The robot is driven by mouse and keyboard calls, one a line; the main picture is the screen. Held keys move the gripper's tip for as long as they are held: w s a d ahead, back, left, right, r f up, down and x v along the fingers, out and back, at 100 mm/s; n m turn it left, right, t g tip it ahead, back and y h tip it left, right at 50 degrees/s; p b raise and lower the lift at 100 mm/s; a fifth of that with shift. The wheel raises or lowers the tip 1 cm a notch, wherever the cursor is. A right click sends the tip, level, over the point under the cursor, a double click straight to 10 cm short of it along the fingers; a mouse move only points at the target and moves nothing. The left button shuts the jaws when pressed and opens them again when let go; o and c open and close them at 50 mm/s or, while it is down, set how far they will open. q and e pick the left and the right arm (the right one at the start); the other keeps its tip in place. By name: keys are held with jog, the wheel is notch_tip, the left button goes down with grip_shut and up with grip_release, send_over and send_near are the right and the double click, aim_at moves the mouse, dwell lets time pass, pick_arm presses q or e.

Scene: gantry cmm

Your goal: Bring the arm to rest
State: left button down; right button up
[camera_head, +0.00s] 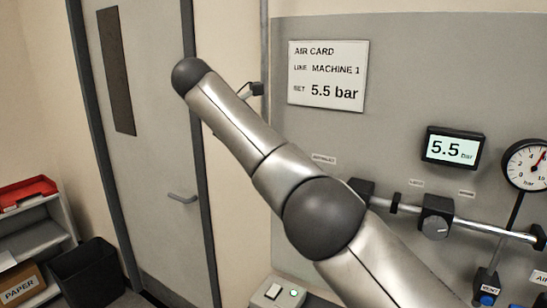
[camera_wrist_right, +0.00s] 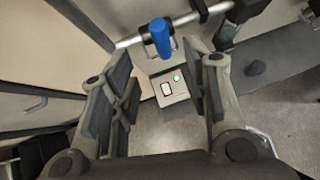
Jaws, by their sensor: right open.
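My right arm (camera_head: 325,218) crosses the head view from the lower right to the upper left, with its elbow raised in front of the wall panel. The right gripper is out of the head view. In the right wrist view my right gripper (camera_wrist_right: 160,60) is open, its two dark fingers spread wide with nothing held between them. Beyond the gap show a blue handle (camera_wrist_right: 160,38) by a metal pipe and a small switch box (camera_wrist_right: 175,98) with a green light. I cannot tell how far these are from the fingertips. My left gripper is in neither view.
The panel carries an air card (camera_head: 328,76) reading 5.5 bar, a digital display (camera_head: 454,148) showing 5.5 bar, a round gauge (camera_head: 526,164) and a regulator knob (camera_head: 436,226). A door (camera_head: 150,120), a black bin (camera_head: 92,275) and a shelf (camera_head: 30,235) stand left.

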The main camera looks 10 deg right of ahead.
jog(key=shift+v, duration=1.05)
